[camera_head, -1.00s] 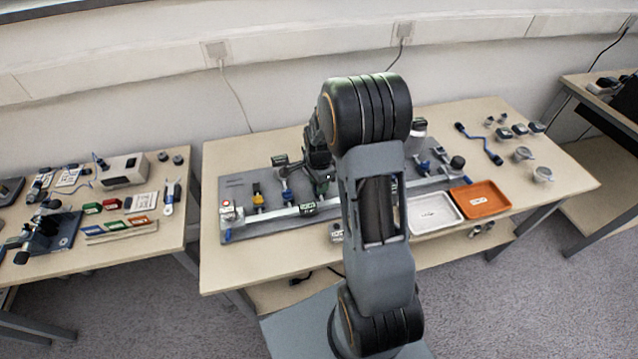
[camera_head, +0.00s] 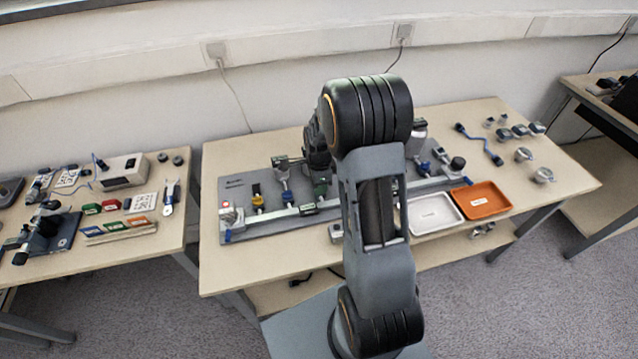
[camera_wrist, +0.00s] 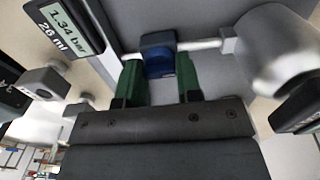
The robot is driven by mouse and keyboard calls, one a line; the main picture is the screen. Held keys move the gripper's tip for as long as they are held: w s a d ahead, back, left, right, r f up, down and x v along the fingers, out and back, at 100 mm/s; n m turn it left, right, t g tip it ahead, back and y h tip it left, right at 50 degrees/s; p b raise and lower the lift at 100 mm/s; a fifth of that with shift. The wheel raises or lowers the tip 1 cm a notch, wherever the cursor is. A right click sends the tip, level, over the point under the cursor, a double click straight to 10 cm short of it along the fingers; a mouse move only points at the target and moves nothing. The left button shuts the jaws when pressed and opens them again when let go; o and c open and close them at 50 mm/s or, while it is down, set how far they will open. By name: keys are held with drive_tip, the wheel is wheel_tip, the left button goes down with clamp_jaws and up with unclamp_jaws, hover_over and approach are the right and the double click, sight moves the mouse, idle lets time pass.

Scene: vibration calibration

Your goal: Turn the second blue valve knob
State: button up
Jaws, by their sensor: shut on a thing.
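My gripper (camera_wrist: 159,82) has green fingers, one on each side of a blue valve knob (camera_wrist: 158,64) in the wrist view. It is shut on this knob, which sits under a dark block on a light pipe. In the head view my gripper (camera_head: 320,188) is low over the grey panel (camera_head: 240,188), partly hidden by my arm. Another blue valve knob (camera_head: 288,196) stands just left of it, and a yellow knob (camera_head: 257,200) further left. I cannot tell the gripped knob's turn angle.
A readout (camera_wrist: 66,25) showing 1.34 bar and 26 ml is close left of my fingers in the wrist view. A metal cylinder (camera_wrist: 280,50) is close on the right. A white tray (camera_head: 433,226) and an orange tray (camera_head: 496,208) lie right of my arm.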

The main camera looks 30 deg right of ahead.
drive_tip(key=o, duration=0.9)
drive_tip(key=shift+o, duration=0.2)
wheel_tip(320, 180, up, 14)
drive_tip(key=shift+p, duration=0.35)
drive_tip(key=shift+f, duration=0.1)
